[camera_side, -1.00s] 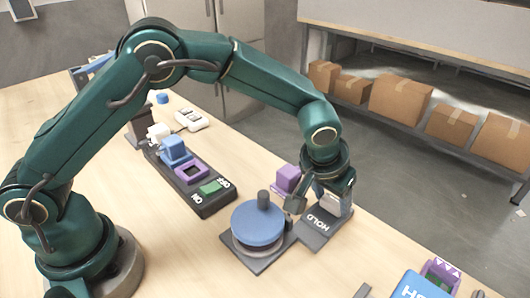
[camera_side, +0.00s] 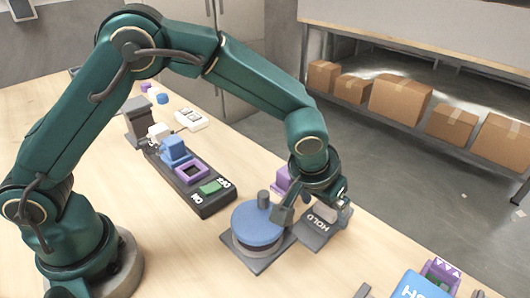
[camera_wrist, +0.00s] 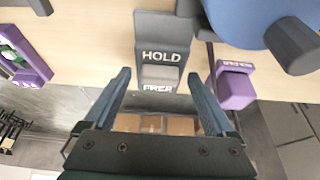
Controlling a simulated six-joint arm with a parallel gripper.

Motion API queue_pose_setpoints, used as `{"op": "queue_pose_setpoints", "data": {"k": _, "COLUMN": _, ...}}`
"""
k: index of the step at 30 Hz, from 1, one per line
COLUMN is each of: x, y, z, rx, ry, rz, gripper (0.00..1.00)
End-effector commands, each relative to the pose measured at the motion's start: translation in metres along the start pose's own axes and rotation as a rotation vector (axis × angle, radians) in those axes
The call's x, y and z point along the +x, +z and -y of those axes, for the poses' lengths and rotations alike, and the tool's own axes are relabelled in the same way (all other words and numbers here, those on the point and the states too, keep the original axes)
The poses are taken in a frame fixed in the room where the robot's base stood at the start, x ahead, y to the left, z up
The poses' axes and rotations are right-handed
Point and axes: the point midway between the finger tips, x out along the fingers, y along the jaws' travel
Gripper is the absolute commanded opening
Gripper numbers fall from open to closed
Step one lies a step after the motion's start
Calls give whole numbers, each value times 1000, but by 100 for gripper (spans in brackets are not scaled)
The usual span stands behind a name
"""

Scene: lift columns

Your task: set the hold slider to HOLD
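The hold slider is a dark grey plate (camera_side: 316,238) with HOLD printed on it, right of the blue round turntable. It also shows in the wrist view (camera_wrist: 165,25), with HOLD above and FREE below. A light grey block (camera_wrist: 160,73) lies between the two words, close to FREE; in the side view it (camera_side: 343,216) shows at the plate's far right end, partly behind my gripper. My gripper (camera_side: 313,207) is over the plate. In the wrist view my gripper (camera_wrist: 158,80) is open and empty, its fingers apart on both sides of the FREE end.
The blue turntable (camera_side: 257,224) with a dark upright knob (camera_side: 263,198) stands close left of the plate. A purple block (camera_side: 283,178) is behind it. A dark switch panel (camera_side: 208,202) lies farther left. A blue box (camera_side: 418,286) is at front right.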

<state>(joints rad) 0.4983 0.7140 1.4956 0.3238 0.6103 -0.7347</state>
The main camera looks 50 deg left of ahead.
Motion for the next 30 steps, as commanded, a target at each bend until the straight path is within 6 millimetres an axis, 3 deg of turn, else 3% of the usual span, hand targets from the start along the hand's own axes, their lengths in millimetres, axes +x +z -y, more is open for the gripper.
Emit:
{"op": "queue_pose_setpoints", "data": {"k": 15, "x": -49, "y": 0, "z": 0, "rx": 0, "ry": 1, "rz": -1, "gripper": 90}}
{"op": "queue_pose_setpoints", "data": {"k": 25, "x": -51, "y": 0, "z": 0, "rx": -1, "ry": 0, "rz": 1, "gripper": 90}}
{"op": "queue_pose_setpoints", "data": {"k": 30, "x": -69, "y": -21, "z": 13, "rx": -54, "ry": 10, "rz": -54, "gripper": 90}}
